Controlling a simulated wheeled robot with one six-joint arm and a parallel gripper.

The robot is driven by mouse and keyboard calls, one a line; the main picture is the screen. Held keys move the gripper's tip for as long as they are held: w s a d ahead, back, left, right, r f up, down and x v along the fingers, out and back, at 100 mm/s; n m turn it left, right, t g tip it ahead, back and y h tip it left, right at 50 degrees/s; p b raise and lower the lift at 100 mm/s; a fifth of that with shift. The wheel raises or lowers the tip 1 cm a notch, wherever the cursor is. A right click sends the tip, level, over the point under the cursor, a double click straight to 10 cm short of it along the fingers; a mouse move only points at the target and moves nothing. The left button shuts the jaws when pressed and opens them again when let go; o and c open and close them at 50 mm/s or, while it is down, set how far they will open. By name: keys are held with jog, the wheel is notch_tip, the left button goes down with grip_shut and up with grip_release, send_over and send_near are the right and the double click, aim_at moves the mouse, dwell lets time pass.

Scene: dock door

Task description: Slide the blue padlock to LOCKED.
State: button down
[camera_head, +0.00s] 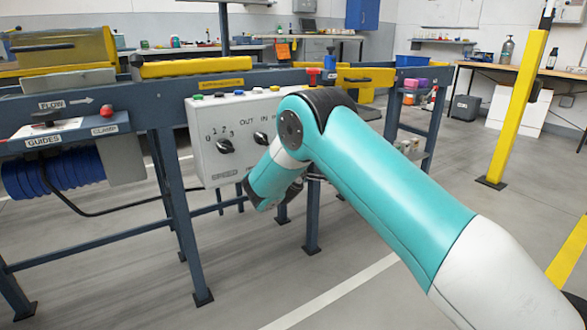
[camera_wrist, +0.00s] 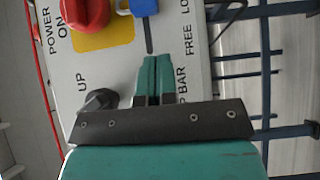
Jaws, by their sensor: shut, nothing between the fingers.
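The blue padlock (camera_wrist: 144,7) is at the top edge of the wrist view, cut off by the frame. It sits at the upper visible end of a dark slot (camera_wrist: 149,36) in a light grey panel. The word FREE (camera_wrist: 188,42) stands beside the slot's lower part, and the letters LO (camera_wrist: 186,6) stand beside the padlock. My gripper (camera_wrist: 153,62) is shut and empty, its tips near the slot's lower end and apart from the padlock. Contact with the panel cannot be told. In the head view my arm hides the padlock.
On the panel, a red knob (camera_wrist: 84,12) on a yellow plate (camera_wrist: 104,42) and a black knob (camera_wrist: 100,101) are left of my fingers. The head view shows the grey control box (camera_head: 205,165) on a blue conveyor frame (camera_head: 170,170). A yellow post (camera_head: 515,105) stands right.

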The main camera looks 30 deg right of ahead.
jog(key=p+v, duration=0.1)
jog(key=v, duration=0.7)
jog(key=shift+s+r+p, duration=0.15)
jog(key=shift+s+p, duration=0.2)
jog(key=s+a+r+m+g+y+p, duration=0.1)
jog(key=s+a+r+g+y, duration=0.4)
jog(key=s, duration=0.8)
jog(key=s+a+r+m+g+y+p, duration=0.1)
jog(key=s+a+r+g+y, duration=0.45)
jog(key=s, duration=0.85)
jog(key=s+a+r+m+g+y, duration=0.15)
jog(key=s+a+g+y, duration=0.45)
jog(key=s, duration=0.7)
notch_tip(320, 180, up, 38)
jog(key=a+t+p, duration=0.1)
jog(key=t+p, duration=0.1)
jog(key=p, duration=3.6)
jog(key=shift+w+a+h, duration=0.15)
jog(key=shift+h, duration=0.3)
jog(key=shift+t, duration=0.25)
